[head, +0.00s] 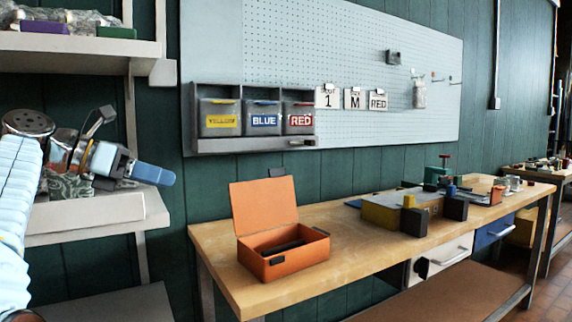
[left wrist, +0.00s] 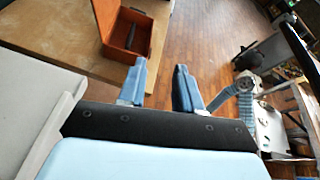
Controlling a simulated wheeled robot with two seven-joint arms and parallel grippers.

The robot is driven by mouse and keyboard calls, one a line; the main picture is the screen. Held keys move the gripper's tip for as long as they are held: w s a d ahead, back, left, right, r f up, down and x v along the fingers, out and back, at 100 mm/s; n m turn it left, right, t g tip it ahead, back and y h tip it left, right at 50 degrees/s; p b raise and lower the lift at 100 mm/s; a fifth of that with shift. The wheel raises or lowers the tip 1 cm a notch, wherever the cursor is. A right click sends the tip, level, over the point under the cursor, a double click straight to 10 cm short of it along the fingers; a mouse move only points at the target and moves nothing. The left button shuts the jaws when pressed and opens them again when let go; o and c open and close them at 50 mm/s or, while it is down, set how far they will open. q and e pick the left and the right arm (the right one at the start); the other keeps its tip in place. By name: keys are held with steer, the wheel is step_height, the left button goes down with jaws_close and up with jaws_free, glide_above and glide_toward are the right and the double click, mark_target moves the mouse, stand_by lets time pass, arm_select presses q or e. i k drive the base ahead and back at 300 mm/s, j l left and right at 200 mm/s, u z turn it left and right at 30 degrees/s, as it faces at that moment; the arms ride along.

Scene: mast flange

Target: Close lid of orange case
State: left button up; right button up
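The orange case (head: 300,262) stands on the left end of the wooden workbench. Its lid (head: 264,207) is open and stands up at the back, tilted slightly backward. A dark object (head: 285,247) lies inside. My left gripper (head: 165,177) is up and to the left of the case, in front of the shelves, apart from it. In the left wrist view the open case (left wrist: 143,24) is at the top, beyond my left gripper (left wrist: 160,68), whose two blue fingers are apart with nothing between them.
Yellow and grey blocks (head: 381,215) stand on the workbench (head: 225,264) right of the case. Labelled bins (head: 219,118) hang on the pegboard behind. Shelves (head: 90,218) with items are at the left. Bare bench top surrounds the case.

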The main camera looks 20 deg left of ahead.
mark_target(259, 205)
steer(key=i, duration=1)
